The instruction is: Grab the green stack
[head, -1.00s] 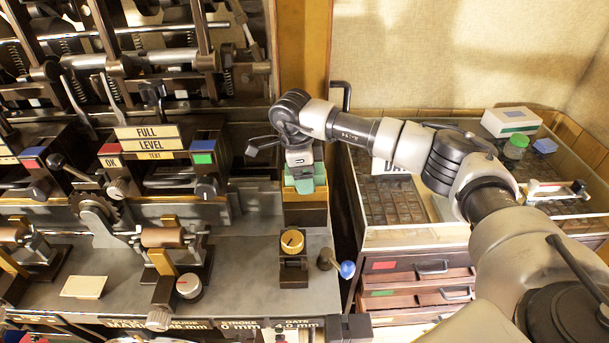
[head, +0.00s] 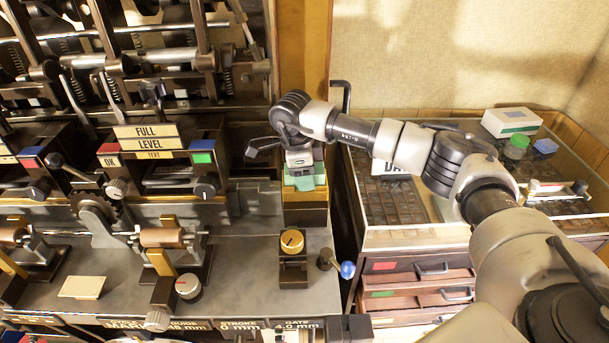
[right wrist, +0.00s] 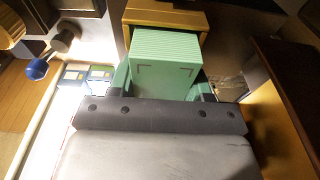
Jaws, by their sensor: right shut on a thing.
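The green stack (right wrist: 165,70) is a block of pale green sheets or cards with dark corner marks on its top. It sits in a yellow-brown holder (right wrist: 140,17) at the right end of the machine bench, and the holder also shows in the head view (head: 305,217). My right gripper (right wrist: 163,84) is shut on the green stack, with one finger on each side of it. In the head view my right gripper (head: 304,178) points down at the holder and hides much of the stack. My left gripper is not in view.
A brass knob (head: 292,241) and a blue-ended lever (head: 346,269) stand in front of the holder. A glass-topped case (head: 400,238) with a white-green box (head: 511,122) lies to the right. The machine's levers and rollers crowd the left.

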